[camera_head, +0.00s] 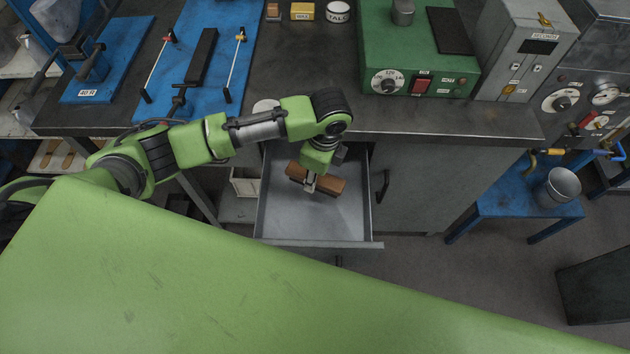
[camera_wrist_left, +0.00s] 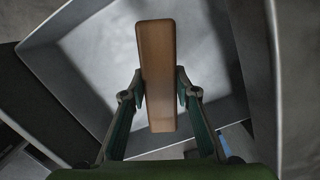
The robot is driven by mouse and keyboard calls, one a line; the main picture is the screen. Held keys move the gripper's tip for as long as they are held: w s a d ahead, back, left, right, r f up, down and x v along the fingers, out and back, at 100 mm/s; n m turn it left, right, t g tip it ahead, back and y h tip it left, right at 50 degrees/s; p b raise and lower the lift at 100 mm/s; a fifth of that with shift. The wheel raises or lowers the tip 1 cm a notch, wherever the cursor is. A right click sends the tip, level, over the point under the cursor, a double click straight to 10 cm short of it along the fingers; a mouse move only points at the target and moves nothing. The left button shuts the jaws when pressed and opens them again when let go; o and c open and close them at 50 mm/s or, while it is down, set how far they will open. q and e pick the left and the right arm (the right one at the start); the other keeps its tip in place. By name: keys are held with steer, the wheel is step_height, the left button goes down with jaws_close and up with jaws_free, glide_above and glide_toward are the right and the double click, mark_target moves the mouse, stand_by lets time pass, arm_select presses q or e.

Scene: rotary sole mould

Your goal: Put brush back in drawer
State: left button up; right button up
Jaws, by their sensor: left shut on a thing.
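The brush (camera_head: 328,184) has a brown wooden block body and is over the open grey drawer (camera_head: 345,221). My left gripper (camera_head: 311,187) is shut on the brush and points down into the drawer area. In the left wrist view the brush (camera_wrist_left: 158,70) lies lengthwise between the two fingers (camera_wrist_left: 160,88), with the drawer's grey floor and walls (camera_wrist_left: 235,60) behind it. I cannot tell whether the brush touches the drawer floor. Any bristles are hidden. My right gripper is not in view.
The dark workbench (camera_head: 440,121) is above the drawer, with a green control box (camera_head: 385,30) on it. A blue stool (camera_head: 500,195) with a metal bucket (camera_head: 558,187) stands at the right. The visible drawer floor is otherwise empty.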

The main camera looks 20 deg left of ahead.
mark_target(313, 195)
arm_select(q)
step_height(313, 195, down, 2)
steer(key=shift+f, duration=0.9)
step_height(313, 195, down, 3)
steer(key=shift+r, duration=0.1)
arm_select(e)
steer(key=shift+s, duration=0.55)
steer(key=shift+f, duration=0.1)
arm_select(q)
steer(key=o, duration=1.1)
steer(key=shift+c, duration=0.2)
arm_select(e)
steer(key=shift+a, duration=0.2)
